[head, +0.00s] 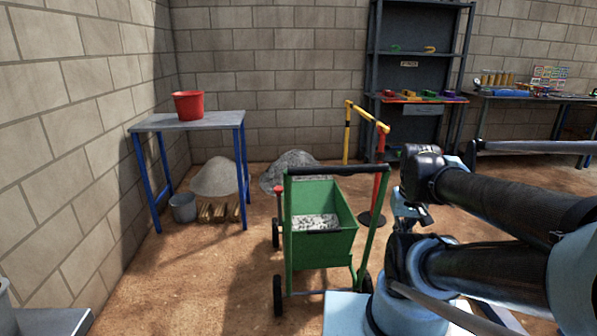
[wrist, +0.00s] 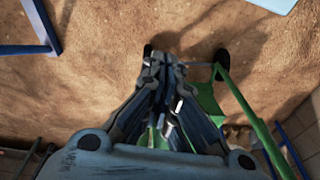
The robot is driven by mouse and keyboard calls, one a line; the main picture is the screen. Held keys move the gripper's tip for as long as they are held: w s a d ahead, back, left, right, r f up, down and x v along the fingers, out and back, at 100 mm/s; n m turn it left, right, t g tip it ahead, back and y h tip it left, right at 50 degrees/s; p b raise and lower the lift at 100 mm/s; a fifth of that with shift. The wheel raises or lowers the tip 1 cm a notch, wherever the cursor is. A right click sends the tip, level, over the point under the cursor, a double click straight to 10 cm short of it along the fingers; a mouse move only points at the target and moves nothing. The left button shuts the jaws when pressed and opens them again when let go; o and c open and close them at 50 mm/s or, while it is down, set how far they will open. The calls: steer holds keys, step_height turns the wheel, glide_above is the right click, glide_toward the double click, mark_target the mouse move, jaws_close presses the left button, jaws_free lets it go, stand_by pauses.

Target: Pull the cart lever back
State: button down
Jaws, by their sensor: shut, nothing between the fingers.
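The green cart (head: 322,250) stands on the floor in front of me, with a black push bar across its top and grey gravel inside. A short upright rod with a red knob (head: 279,190) rises at the cart's left side and looks like the lever. My gripper (head: 427,219) hangs to the right of the cart, apart from the knob, and is partly hidden by my arm. In the wrist view my gripper (wrist: 165,62) points at the floor with its fingers together and nothing between them. Green cart parts (wrist: 208,101) show behind the fingers; the knob cannot be made out there.
A blue-legged table (head: 188,122) with a red bucket (head: 188,105) stands at the left. Gravel piles (head: 214,178) and a metal bucket (head: 183,208) lie near it. A red and yellow rail (head: 367,114) stands behind the cart. The floor left of the cart is clear.

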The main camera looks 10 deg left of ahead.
steer(key=shift+w+d, duration=0.3)
steer(key=shift+w, duration=0.1)
steer(key=shift+r, duration=0.1)
steer(key=w+a+r+t, duration=0.1)
steer(key=w+a+r, duration=0.1)
steer(key=w+r, duration=0.3)
steer(key=w+a+r+t, duration=0.1)
steer(key=w+a+r, duration=0.1)
steer(key=w+r, duration=0.3)
steer(key=w+a+r+t+y, duration=0.1)
steer(key=w+a+r, duration=0.2)
steer(key=w, duration=0.7)
step_height(320, 180, up, 2)
steer(key=shift+a+r, duration=0.1)
steer(key=w+a+g, duration=0.3)
steer(key=w+a, duration=0.1)
steer(key=a, duration=1.2)
steer(key=w+a+g, duration=0.2)
steer(key=w+a, duration=0.2)
steer(key=a, duration=1.2)
steer(key=s+f, duration=0.4)
steer(key=f, duration=0.7)
steer(key=shift+s+n+g+h, duration=0.3)
steer(key=shift+s, duration=0.05)
